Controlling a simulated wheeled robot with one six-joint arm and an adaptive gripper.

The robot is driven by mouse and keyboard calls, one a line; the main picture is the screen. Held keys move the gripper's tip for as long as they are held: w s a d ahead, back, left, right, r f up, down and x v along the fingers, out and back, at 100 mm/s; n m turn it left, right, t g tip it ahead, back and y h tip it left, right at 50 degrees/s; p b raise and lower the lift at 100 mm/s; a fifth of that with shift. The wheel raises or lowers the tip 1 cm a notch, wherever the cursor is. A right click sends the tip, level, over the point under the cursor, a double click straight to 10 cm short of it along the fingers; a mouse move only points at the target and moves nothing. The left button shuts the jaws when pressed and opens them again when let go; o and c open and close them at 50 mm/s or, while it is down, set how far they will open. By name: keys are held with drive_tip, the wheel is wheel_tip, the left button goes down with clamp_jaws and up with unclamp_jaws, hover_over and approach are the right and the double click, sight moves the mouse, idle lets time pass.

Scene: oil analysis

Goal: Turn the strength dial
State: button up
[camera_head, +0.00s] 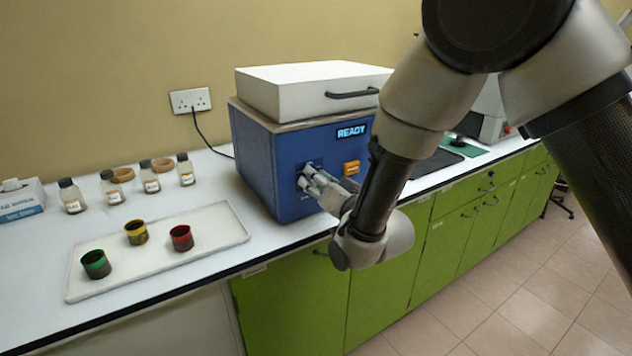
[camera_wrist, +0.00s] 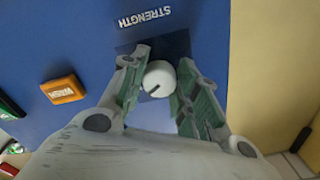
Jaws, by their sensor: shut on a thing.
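The strength dial (camera_wrist: 159,80) is a round white knob with a short dark pointer line. It sits on a dark square plate below the upside-down word STRENGTH on the blue machine front in the wrist view. My gripper (camera_wrist: 160,66) is shut on the dial, with one green-padded finger on each side of it. In the head view the blue machine (camera_head: 257,168) stands on the bench, and my gripper (camera_head: 314,176) reaches its front at the lower left. The dial is hidden behind the fingers there.
An orange button (camera_head: 352,168) is just right of my gripper. The display (camera_head: 351,132) reads READY. A white lid (camera_head: 300,88) with a dark handle tops the machine. A white tray (camera_head: 215,228) with three coloured cups and several bottles are on the left.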

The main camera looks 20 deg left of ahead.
drive_tip(key=o, duration=1)
drive_tip(key=v, duration=1.2)
